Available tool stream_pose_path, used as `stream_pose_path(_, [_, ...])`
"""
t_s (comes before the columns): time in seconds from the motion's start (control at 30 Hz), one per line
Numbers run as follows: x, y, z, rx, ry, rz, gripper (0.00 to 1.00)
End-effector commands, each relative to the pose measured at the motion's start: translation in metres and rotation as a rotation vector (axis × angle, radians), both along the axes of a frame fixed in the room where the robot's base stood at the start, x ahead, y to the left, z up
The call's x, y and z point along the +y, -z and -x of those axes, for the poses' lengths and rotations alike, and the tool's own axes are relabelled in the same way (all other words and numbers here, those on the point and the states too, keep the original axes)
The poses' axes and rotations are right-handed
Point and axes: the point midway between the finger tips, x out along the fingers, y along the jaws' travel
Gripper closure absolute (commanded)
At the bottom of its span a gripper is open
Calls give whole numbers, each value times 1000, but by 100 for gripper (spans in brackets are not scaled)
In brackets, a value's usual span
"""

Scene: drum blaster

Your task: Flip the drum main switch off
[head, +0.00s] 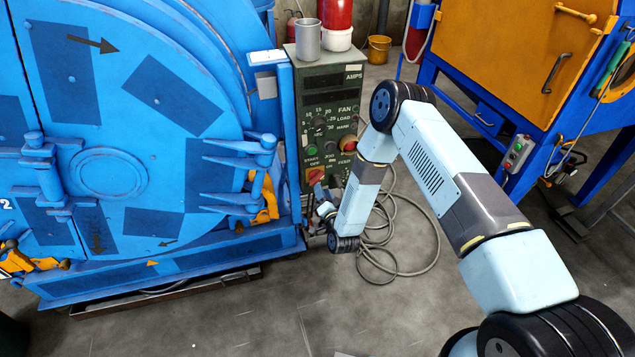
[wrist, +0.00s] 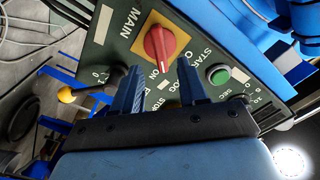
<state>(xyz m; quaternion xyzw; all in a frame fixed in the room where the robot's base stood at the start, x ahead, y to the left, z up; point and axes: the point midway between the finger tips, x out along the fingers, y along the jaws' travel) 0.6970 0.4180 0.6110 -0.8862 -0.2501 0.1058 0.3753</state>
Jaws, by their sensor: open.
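The drum main switch is a red rotary knob (wrist: 159,46) on a yellow plate, beside the word MAIN on a dark green control panel (wrist: 122,44). In the head view the switch (head: 315,176) is at the panel's lower left. In the head view my gripper (head: 325,209) is low by the panel, partly hidden by my arm.
A green button (wrist: 219,75) labelled START is right of the fingers. A yellow-topped knob (wrist: 67,95) is at left. The blue drum machine (head: 105,175) stands left of the panel. A grey cup (head: 308,40) stands on the panel. Cables (head: 405,272) lie on the floor.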

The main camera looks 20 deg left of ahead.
Motion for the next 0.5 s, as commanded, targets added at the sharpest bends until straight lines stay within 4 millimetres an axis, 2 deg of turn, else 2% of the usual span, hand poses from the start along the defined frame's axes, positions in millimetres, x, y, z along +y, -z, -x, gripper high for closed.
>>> stream_pose_path(0.23, [21,-1,-34,-2,1,-1,57])
stream_pose_path(0.5, [31,0,-51,1,1,0,57])
